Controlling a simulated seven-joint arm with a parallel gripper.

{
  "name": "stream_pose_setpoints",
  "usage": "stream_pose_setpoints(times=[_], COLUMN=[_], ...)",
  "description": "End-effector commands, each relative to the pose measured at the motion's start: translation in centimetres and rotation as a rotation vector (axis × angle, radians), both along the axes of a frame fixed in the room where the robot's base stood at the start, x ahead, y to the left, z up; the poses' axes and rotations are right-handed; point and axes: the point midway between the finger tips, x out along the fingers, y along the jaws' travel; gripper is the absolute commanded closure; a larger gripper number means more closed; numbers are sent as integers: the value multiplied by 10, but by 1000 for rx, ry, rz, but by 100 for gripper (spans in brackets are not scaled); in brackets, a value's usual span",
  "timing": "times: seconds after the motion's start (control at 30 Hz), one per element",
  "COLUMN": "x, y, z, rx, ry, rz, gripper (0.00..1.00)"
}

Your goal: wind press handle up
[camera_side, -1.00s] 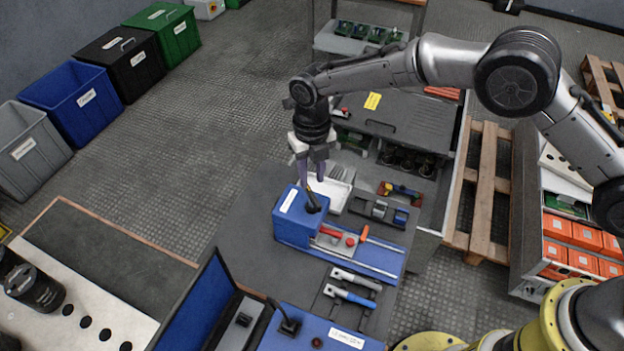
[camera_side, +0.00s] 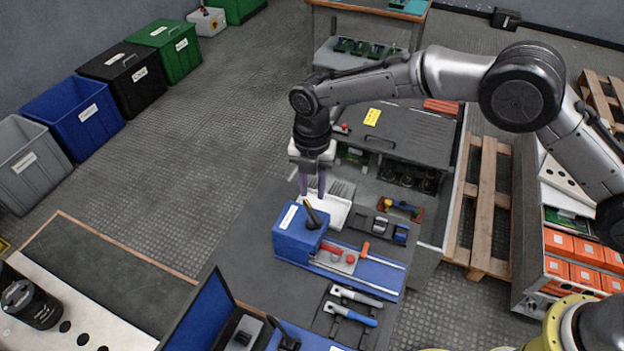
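The press is a blue block (camera_side: 298,235) on a blue base with two rails (camera_side: 385,268) running to the right. A short black handle (camera_side: 311,215) stands on top of the block, tilted up to the left. My gripper (camera_side: 313,193) points down just above and behind the handle. Its two purple fingers look apart with a gap between them. Whether they touch the handle is hard to tell; nothing shows held between them. A grey slide with a red knob (camera_side: 350,259) sits on the base beside the block.
A white tray (camera_side: 333,212) lies close behind the press. Blue-handled and white-handled tools (camera_side: 350,314) lie in front. A tool holder (camera_side: 391,230) is at the right. A blue lidded box (camera_side: 208,311) stands at the front left. The grey table (camera_side: 243,237) left of the press is bare.

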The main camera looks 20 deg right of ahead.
Motion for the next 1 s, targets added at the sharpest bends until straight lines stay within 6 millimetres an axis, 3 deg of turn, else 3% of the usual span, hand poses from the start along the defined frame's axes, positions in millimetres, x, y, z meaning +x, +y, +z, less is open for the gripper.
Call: stream_pose_setpoints(times=[0.8,1.0], x=[-1,-1], y=[-1,0], z=[11,14], rx=[-14,-14], ry=[-5,-7], rz=[-1932,-2303], gripper=[70,70])
